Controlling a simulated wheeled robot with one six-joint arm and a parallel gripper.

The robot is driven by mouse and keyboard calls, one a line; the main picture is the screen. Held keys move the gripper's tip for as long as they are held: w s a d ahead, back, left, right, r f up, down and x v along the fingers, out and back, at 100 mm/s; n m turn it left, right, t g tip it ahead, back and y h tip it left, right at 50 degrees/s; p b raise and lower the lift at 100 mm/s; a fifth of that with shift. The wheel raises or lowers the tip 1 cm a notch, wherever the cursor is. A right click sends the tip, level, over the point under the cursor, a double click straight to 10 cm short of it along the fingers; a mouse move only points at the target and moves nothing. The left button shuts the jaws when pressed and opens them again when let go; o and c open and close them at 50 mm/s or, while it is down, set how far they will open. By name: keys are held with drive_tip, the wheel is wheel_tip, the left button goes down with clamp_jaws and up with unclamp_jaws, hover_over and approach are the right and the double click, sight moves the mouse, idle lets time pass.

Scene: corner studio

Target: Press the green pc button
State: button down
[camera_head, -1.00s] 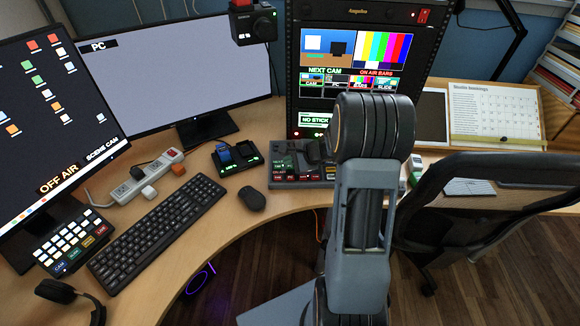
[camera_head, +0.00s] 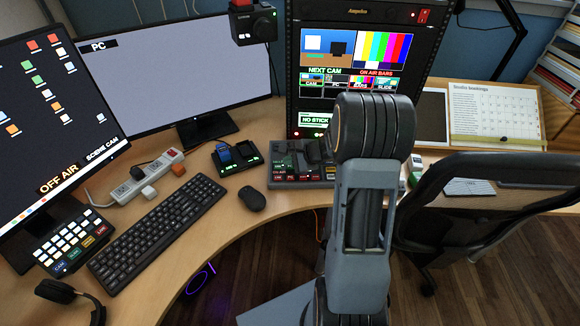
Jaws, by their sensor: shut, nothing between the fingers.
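A grey switcher panel (camera_head: 278,183) stands on the desk below the tall rack monitor. It has a green-lettered row of small buttons (camera_head: 284,165) and a red-lettered row nearer its front. The lettering is too small to tell which green one is PC. My gripper (camera_head: 318,152) is a dark shape over the panel's right part, shut and empty. It hides some buttons there, and my arm covers the panel's right end. I cannot tell whether the fingertips touch the panel. A separate keypad (camera_head: 64,248) at the left has white keys and a blue, green, yellow and red row.
A mouse (camera_head: 251,198) and keyboard (camera_head: 157,228) lie left of the panel. A dark dock (camera_head: 236,157) and a power strip (camera_head: 146,176) stand behind them. The rack monitor (camera_head: 355,70) rises behind the panel. An office chair (camera_head: 470,205) stands at the right.

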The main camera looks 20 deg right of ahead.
drive_tip(key=shift+f, duration=0.15)
drive_tip(key=shift+f+b, duration=0.3)
drive_tip(key=shift+b, duration=0.3)
drive_tip(key=shift+f, duration=0.1)
idle(0.5)
drive_tip(key=shift+r, duration=0.6)
wheel_tip(320, 180, up, 6)
drive_tip(key=p, duration=0.4)
drive_tip(key=shift+s+a, duration=0.15)
drive_tip(key=shift+s, duration=0.25)
idle(0.6)
